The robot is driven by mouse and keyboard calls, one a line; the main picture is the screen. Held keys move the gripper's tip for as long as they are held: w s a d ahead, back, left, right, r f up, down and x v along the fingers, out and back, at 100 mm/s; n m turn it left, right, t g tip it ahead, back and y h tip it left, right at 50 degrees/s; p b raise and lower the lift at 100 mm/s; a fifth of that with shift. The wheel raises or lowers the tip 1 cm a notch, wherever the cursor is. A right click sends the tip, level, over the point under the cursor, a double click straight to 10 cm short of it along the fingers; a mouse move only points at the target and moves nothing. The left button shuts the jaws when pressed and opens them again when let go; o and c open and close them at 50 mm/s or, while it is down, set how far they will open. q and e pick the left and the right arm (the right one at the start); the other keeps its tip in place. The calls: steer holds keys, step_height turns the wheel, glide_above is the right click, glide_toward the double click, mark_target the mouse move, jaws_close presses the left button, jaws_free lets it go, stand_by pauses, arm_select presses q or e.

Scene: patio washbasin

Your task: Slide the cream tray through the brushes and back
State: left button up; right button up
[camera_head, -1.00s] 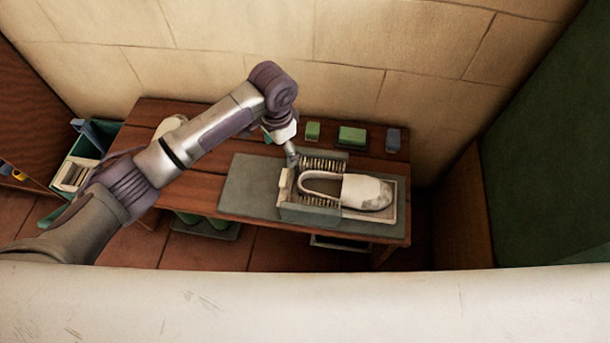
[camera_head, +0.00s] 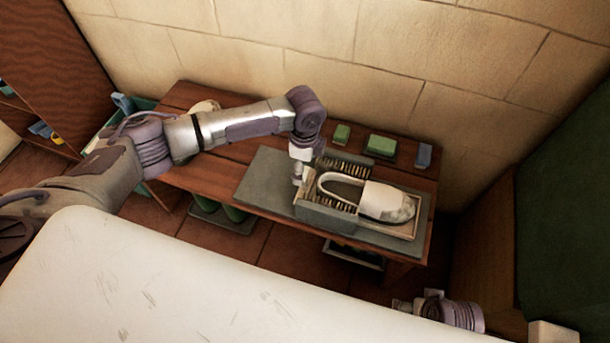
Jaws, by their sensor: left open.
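The cream tray (camera_head: 419,222) lies on a grey mat on the wooden table, with a white slip-on shoe (camera_head: 383,203) on it. The tray runs between two rows of brushes (camera_head: 346,168) in a grey holder (camera_head: 324,214). The shoe's toe sticks out to the right of the brushes, and its heel end is between them. My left gripper (camera_head: 299,174) is open at the tray's left end, pointing down. Its fingers are small here, and I cannot tell whether they touch the tray. My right gripper (camera_head: 397,305) is low at the right, away from the table, its fingers unclear.
Two green blocks (camera_head: 380,145) and a blue-grey block (camera_head: 424,156) stand along the table's back edge by the wall. The grey mat (camera_head: 262,185) is bare left of the holder. Green boots (camera_head: 234,213) stand under the table. A pale surface (camera_head: 170,285) fills the foreground.

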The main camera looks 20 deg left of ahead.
mark_target(305, 174)
arm_select(q)
steer(key=shift+f+b, duration=0.35)
steer(key=shift+f, duration=1.55)
arm_select(e)
steer(key=shift+w+v, duration=0.2)
steer(key=shift+v, duration=0.7)
steer(key=shift+w+v, duration=0.15)
steer(key=shift+v, duration=0.75)
steer(key=shift+r, duration=0.1)
arm_select(q)
jaws_close()
steer(key=shift+a+r, duration=0.1)
steer(key=shift+a, duration=0.05)
steer(key=a+p, duration=0.3)
steer(key=a, duration=0.5)
steer(key=shift+w+a, duration=0.1)
steer(key=shift+a, duration=0.1)
steer(key=a, duration=0.4)
steer(key=a+p, duration=0.1)
steer(key=a, duration=0.2)
steer(key=shift+w+a, duration=0.2)
steer(key=shift+a, duration=0.2)
arm_select(e)
step_height(305, 174, down, 14)
steer(key=s, duration=0.3)
steer(key=shift+d+g, duration=0.15)
steer(key=shift+g, duration=0.25)
arm_select(q)
jaws_free()
